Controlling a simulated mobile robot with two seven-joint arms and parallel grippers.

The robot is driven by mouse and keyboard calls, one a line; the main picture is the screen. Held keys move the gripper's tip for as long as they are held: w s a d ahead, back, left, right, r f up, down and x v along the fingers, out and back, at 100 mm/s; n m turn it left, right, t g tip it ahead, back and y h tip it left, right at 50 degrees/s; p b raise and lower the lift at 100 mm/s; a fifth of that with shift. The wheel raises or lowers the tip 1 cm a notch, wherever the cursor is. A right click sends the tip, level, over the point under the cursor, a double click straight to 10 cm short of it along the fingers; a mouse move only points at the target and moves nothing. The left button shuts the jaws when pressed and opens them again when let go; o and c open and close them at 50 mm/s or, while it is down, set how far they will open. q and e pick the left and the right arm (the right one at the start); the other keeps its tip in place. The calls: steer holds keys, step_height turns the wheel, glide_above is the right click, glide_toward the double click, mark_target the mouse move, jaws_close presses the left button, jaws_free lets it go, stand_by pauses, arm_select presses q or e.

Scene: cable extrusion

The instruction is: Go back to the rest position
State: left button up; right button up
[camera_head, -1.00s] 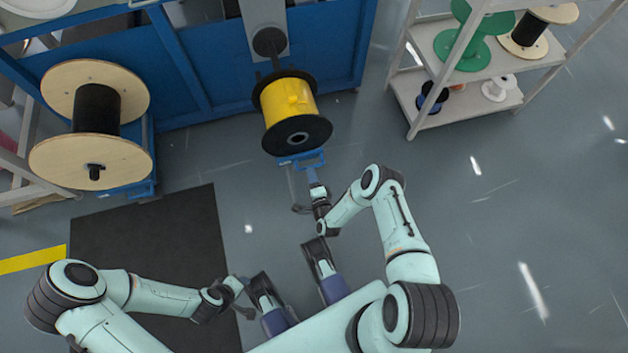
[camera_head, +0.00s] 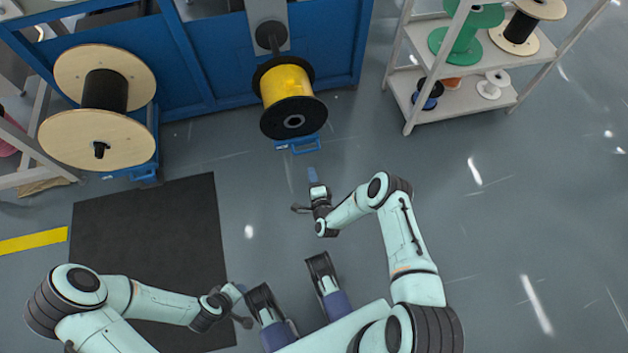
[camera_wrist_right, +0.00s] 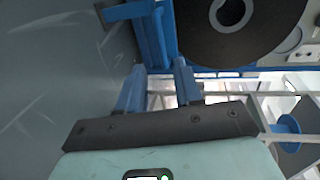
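The yellow-wound spool with black flanges (camera_head: 288,88) sits on the blue machine's spindle, over a blue stand (camera_head: 298,144). My right gripper (camera_head: 313,174) is below that stand in the head view, with a strip of floor between them. The right wrist view shows its two blue fingers apart with nothing between them (camera_wrist_right: 158,88). A black flange (camera_wrist_right: 235,25) and blue stand parts show beyond. My left gripper (camera_head: 242,306) is low at the left, beside my base, over the dark mat's edge. Its fingers are too small and partly hidden to judge.
A large wooden-flanged spool (camera_head: 98,138) stands on the left. A grey shelf (camera_head: 462,105) with several spools is at the upper right. A black mat (camera_head: 150,230) lies on the floor. The floor to the right is clear.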

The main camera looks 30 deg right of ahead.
arm_select(q)
steer(key=shift+s+a, duration=0.1)
steer(key=shift+s, duration=0.15)
arm_select(e)
steer(key=shift+s+r, duration=0.1)
steer(key=shift+s, duration=0.1)
stand_by(0.3)
